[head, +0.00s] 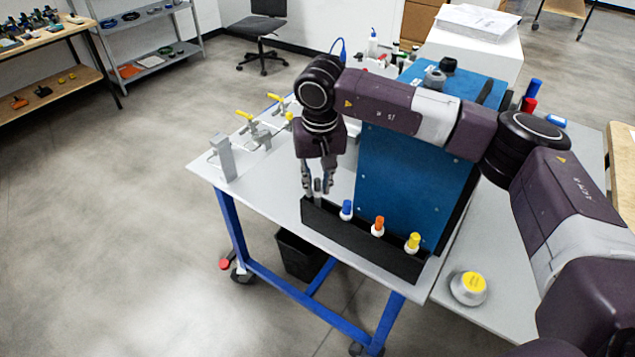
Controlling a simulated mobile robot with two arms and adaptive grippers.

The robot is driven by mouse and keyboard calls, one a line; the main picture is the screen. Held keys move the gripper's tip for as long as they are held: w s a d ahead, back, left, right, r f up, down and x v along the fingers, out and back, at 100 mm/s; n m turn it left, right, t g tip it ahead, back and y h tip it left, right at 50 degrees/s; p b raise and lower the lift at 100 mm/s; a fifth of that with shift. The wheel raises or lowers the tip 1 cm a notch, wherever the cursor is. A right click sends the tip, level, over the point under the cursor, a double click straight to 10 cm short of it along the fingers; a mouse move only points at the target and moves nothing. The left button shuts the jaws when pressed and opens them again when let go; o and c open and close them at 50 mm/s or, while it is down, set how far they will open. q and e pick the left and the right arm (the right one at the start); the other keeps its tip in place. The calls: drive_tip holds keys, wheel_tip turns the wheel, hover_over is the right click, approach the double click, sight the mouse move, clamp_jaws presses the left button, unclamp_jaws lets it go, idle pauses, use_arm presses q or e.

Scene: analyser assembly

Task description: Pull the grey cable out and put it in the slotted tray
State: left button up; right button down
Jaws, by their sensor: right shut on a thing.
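The black slotted tray (345,235) stands along the front edge of the table, before the blue analyser panel (405,190). My right gripper (318,188) points down over the tray's left end. It is shut on a slim grey piece, which I take for the grey cable (318,187), at that end of the tray. Whether the piece is seated in a slot is too small to tell. A blue-capped (347,209), an orange-capped (378,226) and a yellow-capped (413,242) piece stand in the tray to the right. My left gripper is out of view.
Yellow-handled clamps (257,128) and a grey upright block (222,157) stand at the table's left edge. A white pot with yellow lid (468,287) sits at the right front. Bottles stand behind my arm.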

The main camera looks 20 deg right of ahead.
drive_tip(key=shift+f+b, duration=0.75)
drive_tip(key=shift+f, duration=0.3)
drive_tip(key=c, duration=1.7)
unclamp_jaws()
drive_tip(key=shift+r, duration=0.1)
drive_tip(key=shift+r+p, duration=1.75)
drive_tip(key=shift+r, duration=1.7)
drive_tip(key=shift+a, duration=0.1)
